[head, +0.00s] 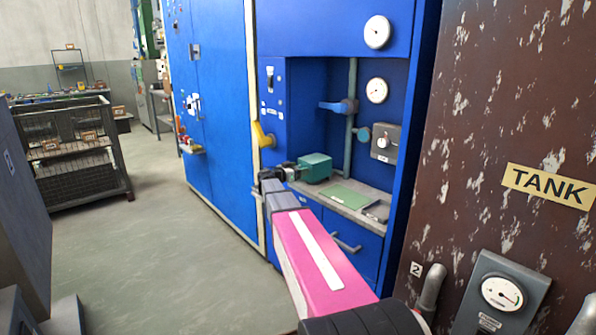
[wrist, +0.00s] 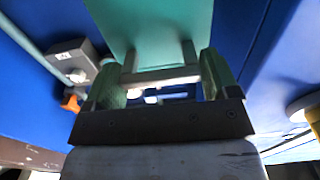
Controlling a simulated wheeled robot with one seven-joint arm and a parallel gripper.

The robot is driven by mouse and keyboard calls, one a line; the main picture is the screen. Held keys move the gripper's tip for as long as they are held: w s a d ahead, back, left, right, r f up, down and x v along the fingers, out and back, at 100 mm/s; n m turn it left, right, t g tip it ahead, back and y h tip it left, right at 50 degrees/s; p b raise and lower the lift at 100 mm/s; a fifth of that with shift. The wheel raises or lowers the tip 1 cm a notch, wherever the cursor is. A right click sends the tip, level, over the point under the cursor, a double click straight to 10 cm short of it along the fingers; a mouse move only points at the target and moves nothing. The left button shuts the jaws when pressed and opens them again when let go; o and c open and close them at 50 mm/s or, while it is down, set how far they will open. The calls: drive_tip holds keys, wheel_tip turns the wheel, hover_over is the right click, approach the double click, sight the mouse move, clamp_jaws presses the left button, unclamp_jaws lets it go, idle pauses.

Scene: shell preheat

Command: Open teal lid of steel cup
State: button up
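The teal lid (head: 315,168) shows in the head view as a box-like teal piece above the shelf of the blue cabinet. In the wrist view the teal lid (wrist: 150,22) fills the top centre, with two short posts and a pale crossbar on its near side. My gripper (head: 282,172) is at the near left side of the lid. In the wrist view my gripper (wrist: 160,75) has its two greenish fingers wide apart, with the crossbar spanning the space between them. Whether they touch it is unclear. I cannot make out the steel cup's body.
A green mat (head: 346,195) lies on the grey shelf right of the lid. A blue-handled valve (head: 340,106) and a grey box with a knob (head: 385,143) are above it. A yellow handle (head: 263,135) sticks out at left. The rusty tank (head: 500,110) stands close on the right.

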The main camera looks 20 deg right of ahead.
sight(307, 160)
drive_tip(key=c, duration=0.8)
drive_tip(key=shift+d+r+y, duration=0.25)
drive_tip(key=shift+r+y, duration=0.35)
drive_tip(key=shift+r, duration=0.3)
drive_tip(key=d+r+y, duration=0.1)
drive_tip(key=r, duration=0.1)
drive_tip(key=w+d+r+g+y, duration=0.1)
drive_tip(key=d+r+y, duration=0.1)
drive_tip(key=r, duration=0.1)
drive_tip(key=w+d+r+g+y, duration=0.1)
drive_tip(key=r+y, duration=0.1)
drive_tip(key=shift+w+d+r, duration=0.1)
drive_tip(key=shift+d+r, duration=0.1)
drive_tip(key=shift+d, duration=0.2)
drive_tip(key=w+d+r+g+y, duration=0.1)
drive_tip(key=w+d+r+y, duration=0.1)
drive_tip(key=d, duration=0.3)
drive_tip(key=w+d+r+g+y, duration=0.1)
drive_tip(key=d+r+y, duration=0.1)
drive_tip(key=d, duration=0.4)
drive_tip(key=shift+w+y, duration=0.35)
drive_tip(key=shift+y, duration=0.35)
drive_tip(key=shift+d, duration=0.1)
drive_tip(key=shift+f, duration=0.1)
